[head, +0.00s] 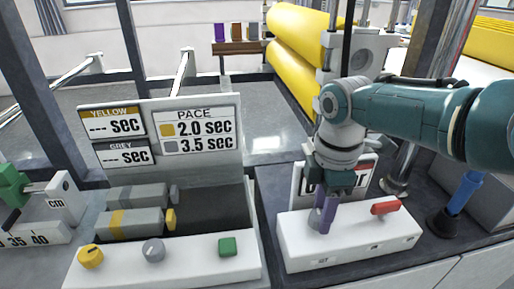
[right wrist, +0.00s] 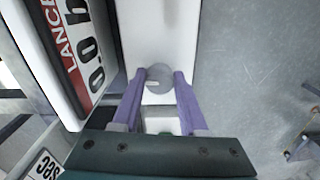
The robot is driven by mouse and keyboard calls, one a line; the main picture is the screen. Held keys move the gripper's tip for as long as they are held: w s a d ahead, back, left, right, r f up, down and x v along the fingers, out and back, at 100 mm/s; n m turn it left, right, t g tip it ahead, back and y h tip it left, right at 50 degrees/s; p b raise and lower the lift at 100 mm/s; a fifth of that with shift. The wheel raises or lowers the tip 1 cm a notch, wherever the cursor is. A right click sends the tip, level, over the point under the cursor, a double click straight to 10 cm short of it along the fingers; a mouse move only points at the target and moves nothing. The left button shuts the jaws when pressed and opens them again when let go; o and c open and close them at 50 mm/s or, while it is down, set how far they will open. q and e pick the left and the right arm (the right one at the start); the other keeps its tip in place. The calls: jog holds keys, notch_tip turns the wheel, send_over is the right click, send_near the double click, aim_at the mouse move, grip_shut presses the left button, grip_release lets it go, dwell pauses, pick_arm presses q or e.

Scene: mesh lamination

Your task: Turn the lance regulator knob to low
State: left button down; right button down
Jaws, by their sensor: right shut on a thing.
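The lance regulator is a white box (head: 350,243) at the right of the bench, with a display panel behind it that my arm partly covers. In the right wrist view the panel reads "LANCE" and "0.0" (right wrist: 88,50). The round grey knob (right wrist: 159,79) has a small pale mark on its face. My right gripper (head: 321,226) points down at the left part of the box. Its purple fingers are shut on the knob, one on each side, and mostly hide it in the head view. My left gripper is not in view.
A red lever (head: 385,207) sits on the same box, right of my gripper. To the left, a white console (head: 190,265) bears a yellow knob (head: 90,257), a grey knob (head: 153,250) and a green button (head: 227,246). A blue-handled thing (head: 466,192) stands at the right.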

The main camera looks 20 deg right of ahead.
jog(key=shift+n, duration=0.6)
jog(key=shift+c, duration=2.2)
grip_release()
notch_tip(320, 180, up, 10)
jog(key=p, duration=0.4)
